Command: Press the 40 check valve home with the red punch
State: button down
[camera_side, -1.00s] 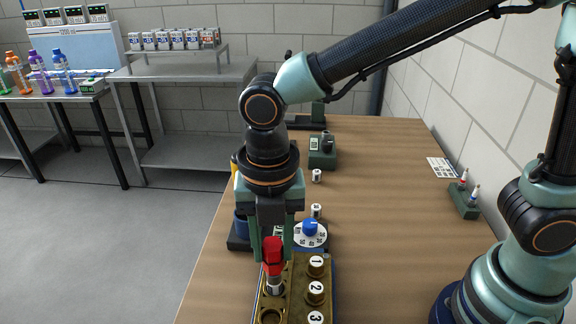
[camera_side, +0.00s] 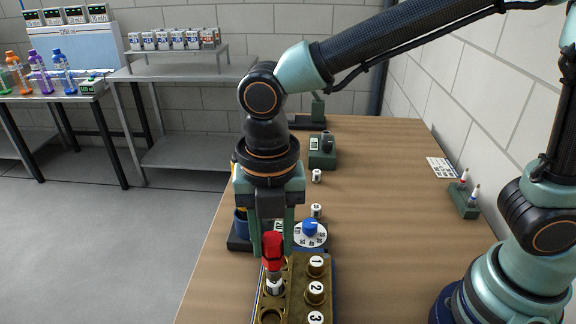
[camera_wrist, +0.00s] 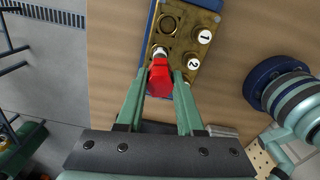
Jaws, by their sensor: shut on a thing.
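My gripper (camera_side: 272,240) is shut on the red punch (camera_side: 272,252) and holds it upright, tip down, over the brass block (camera_side: 295,285). In the wrist view the red punch (camera_wrist: 160,80) lies between the two green fingers. A small white and dark check valve (camera_side: 275,287) stands at a bore in the block's left row, right below the punch tip. Its pale top also shows in the wrist view (camera_wrist: 160,51). I cannot read its label, nor tell whether the tip touches it or how deep it sits.
Plugs marked 1 (camera_side: 316,265), 2 (camera_side: 315,292) and 3 (camera_side: 315,317) line the block's right row. An open bore (camera_side: 271,317) is nearer the front. Behind stand a blue-knobbed dial (camera_side: 310,230) and small white valves (camera_side: 316,211).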

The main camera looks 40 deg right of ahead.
jog(key=shift+r, duration=2.3)
